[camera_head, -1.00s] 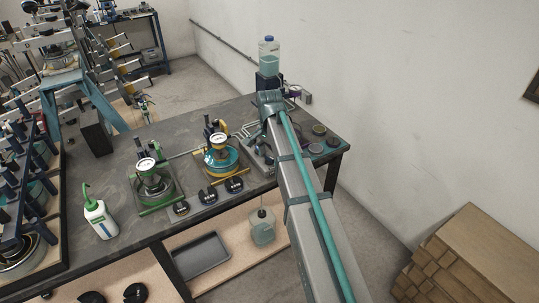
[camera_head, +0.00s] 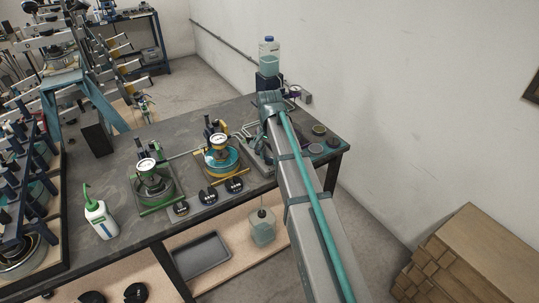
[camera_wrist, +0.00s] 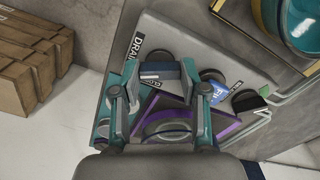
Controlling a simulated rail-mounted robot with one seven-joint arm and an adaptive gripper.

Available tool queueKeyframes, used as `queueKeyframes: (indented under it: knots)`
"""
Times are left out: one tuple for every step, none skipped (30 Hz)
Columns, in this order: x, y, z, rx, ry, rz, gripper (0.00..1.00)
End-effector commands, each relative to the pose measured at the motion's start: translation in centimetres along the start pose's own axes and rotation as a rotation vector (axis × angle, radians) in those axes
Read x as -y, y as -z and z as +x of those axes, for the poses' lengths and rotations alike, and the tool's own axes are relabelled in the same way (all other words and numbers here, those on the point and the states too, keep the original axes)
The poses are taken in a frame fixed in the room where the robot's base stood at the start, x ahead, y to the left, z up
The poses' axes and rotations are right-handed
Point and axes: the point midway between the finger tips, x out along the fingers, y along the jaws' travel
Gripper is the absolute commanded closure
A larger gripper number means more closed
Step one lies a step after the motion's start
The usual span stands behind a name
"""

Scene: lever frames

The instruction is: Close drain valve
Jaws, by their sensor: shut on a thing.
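The drain valve handle (camera_wrist: 160,70), a dark blue-grey bar, shows in the wrist view beside a white DRAIN label (camera_wrist: 137,46). A CLOSE label (camera_wrist: 154,83) lies just below it. My gripper (camera_wrist: 160,66) has its two teal and grey fingers on either side of the bar and is shut on it. The bar lies across the gap between the fingertips. In the head view my arm hides the gripper and the valve at the right end of the bench.
A green-framed cell (camera_head: 155,185) and a yellow-framed cell (camera_head: 221,160) stand left of my arm. A purple-edged frame (camera_wrist: 205,140) is below my fingers. A clear bottle (camera_head: 269,62) stands behind.

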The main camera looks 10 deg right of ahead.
Motion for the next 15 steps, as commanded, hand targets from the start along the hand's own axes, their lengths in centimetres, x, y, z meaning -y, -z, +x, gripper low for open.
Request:
queueKeyframes:
  knots:
    - [0.01,0.01,-0.11,0.0,0.0,-0.042,0.91]
    - [0.01,0.01,-0.11,0.0,0.0,-0.069,0.91]
    - [0.01,0.01,-0.12,0.0,0.0,-0.107,0.91]
    - [0.01,0.02,-0.12,0.0,0.0,-0.136,0.91]
    - [0.01,0.02,-0.12,0.0,0.0,-0.164,0.91]
    - [0.01,0.02,-0.12,0.0,0.0,-0.203,0.91]
    - [0.02,0.03,-0.12,0.0,0.0,-0.231,0.91]
    - [0.02,0.03,-0.12,0.0,0.0,-0.259,0.91]
    - [0.02,0.03,-0.12,0.0,0.0,-0.298,0.91]
    - [0.02,0.03,-0.12,0.0,0.0,-0.326,0.91]
    - [0.02,0.03,-0.12,0.0,0.0,-0.354,0.91]
    - [0.03,0.03,-0.11,0.0,0.0,-0.393,0.91]
    - [0.03,0.03,-0.11,0.0,0.001,-0.421,0.91]
    - [0.03,0.04,-0.11,-0.001,0.001,-0.449,0.91]
    - [0.03,0.04,-0.11,-0.001,0.001,-0.488,0.91]
